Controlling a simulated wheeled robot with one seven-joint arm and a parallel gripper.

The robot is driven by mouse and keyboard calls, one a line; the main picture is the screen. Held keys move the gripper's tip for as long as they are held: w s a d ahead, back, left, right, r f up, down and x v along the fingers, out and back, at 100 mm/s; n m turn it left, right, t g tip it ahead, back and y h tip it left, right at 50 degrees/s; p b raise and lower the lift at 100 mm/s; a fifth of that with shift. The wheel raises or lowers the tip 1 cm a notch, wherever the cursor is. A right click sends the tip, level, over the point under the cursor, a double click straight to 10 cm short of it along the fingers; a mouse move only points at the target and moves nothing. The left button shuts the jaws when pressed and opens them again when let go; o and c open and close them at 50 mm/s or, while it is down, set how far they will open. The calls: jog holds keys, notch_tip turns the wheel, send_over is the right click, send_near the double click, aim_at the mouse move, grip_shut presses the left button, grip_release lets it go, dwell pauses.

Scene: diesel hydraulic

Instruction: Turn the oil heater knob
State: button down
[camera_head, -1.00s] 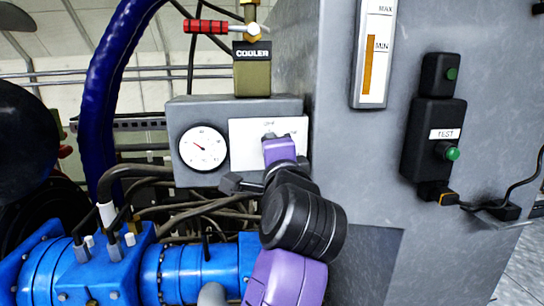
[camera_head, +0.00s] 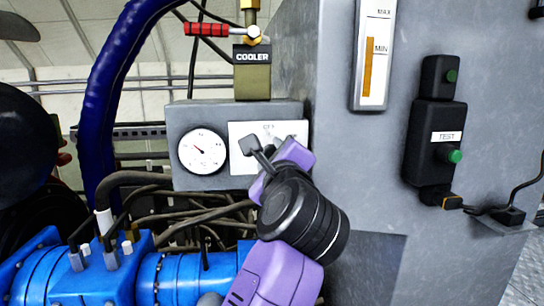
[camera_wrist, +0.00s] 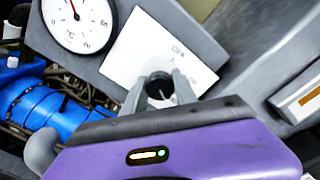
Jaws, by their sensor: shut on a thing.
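The oil heater knob (camera_wrist: 159,84) is a dark, round knob on a white plate (camera_wrist: 140,52) in the wrist view. My gripper (camera_wrist: 160,88) has a finger on each side of it and is shut on it. In the head view, the white plate (camera_head: 240,163) sits on the grey box (camera_head: 215,113), right of a round gauge (camera_head: 202,152). My gripper (camera_head: 262,158) is tilted in front of this plate. The knob is hidden behind my gripper there, and the plate's lettering is partly covered.
A cooler valve (camera_head: 253,75) with a red handle stands above the box. A blue pump (camera_head: 195,275) and several dark hoses lie below. A large grey cabinet (camera_head: 350,170) with a level gauge (camera_head: 373,55) and a black test switch box (camera_head: 435,143) stands at right.

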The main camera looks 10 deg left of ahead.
jog(key=shift+f+m, duration=0.15)
jog(key=shift+m, duration=0.15)
dwell(0.4)
jog(key=c, duration=1)
grip_release()
jog(key=shift+o, duration=0.2)
jog(key=b+v, duration=0.1)
jog(key=v, duration=0.6)
jog(key=shift+s, duration=0.4)
jog(key=shift+d, duration=0.15)
